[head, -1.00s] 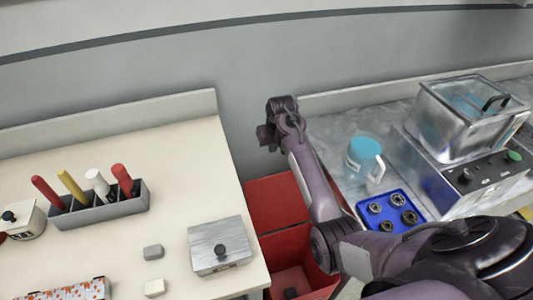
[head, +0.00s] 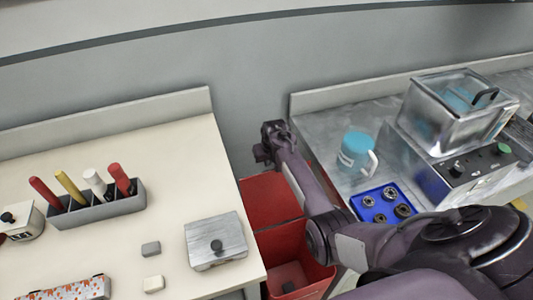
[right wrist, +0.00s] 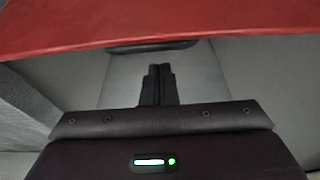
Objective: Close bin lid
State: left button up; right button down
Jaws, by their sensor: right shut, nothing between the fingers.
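The red bin (head: 314,276) stands on the floor in the gap between the two counters. Its red lid (head: 268,203) is raised at the back, and the bin's inside shows in front of it, with a small dark thing at the bottom. My right gripper (head: 262,155) is beyond and just above the lid's top edge, at the wall side. In the right wrist view the gripper's fingers (right wrist: 158,84) are together and empty. The red lid (right wrist: 150,25) crosses the top of that view, apart from the fingertips. My left gripper is out of view.
The left counter (head: 180,150) holds a metal box (head: 215,240) near its right edge and a grey rack (head: 100,207). The right counter holds a blue mug (head: 355,150), a blue tray (head: 371,213) and a glass-topped machine (head: 450,120). My right forearm passes over the bin's right side.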

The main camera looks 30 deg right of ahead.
jog(key=shift+s+a, duration=0.2)
jog(key=shift+s, duration=0.45)
